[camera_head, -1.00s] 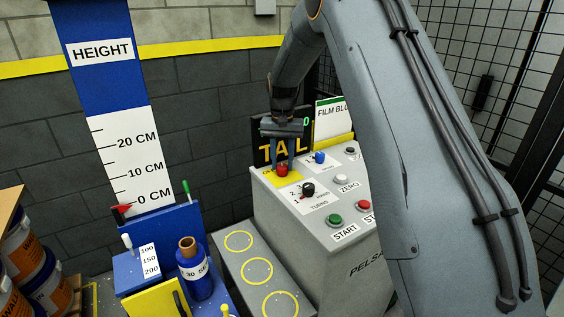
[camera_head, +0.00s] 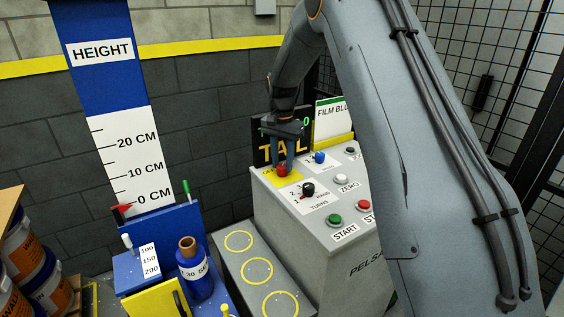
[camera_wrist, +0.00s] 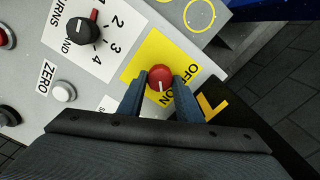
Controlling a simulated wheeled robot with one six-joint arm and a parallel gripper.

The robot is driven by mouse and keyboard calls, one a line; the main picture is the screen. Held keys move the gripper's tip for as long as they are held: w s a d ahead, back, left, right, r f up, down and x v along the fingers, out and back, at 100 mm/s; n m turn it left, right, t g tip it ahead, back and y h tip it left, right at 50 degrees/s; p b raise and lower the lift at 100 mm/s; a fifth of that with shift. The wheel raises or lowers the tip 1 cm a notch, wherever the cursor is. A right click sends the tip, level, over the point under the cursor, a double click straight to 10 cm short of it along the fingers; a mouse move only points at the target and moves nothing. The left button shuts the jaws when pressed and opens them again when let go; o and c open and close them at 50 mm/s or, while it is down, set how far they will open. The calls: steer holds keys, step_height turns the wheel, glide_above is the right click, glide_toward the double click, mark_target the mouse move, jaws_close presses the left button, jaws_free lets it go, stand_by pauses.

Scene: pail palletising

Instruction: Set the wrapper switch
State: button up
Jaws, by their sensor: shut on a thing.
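The red wrapper switch knob (camera_head: 282,170) sits on a yellow label on the sloped top of the grey control panel (camera_head: 300,235). In the wrist view the red knob (camera_wrist: 159,79) lies between the two blue fingers of my gripper (camera_wrist: 160,84), one finger on each side, and the gripper is shut on it. The knob's short white line points down in that view, towards the ON lettering (camera_wrist: 168,100). OFF is printed to the upper right of ON. In the head view my gripper (camera_head: 282,163) reaches down onto the knob from above.
The black turns knob (camera_head: 308,188), blue knob (camera_head: 319,157), white ZERO button (camera_head: 340,179) and green START button (camera_head: 335,219) are close by on the panel. A dark display (camera_head: 268,145) stands right behind the knob. My arm covers the panel's right side.

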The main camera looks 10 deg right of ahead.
mark_target(282, 166)
steer(key=shift+w+r, duration=0.1)
steer(key=o, duration=1)
steer(key=shift+o, duration=0.2)
steer(key=shift+r+b, duration=0.9)
steer(key=shift+r, duration=2.95)
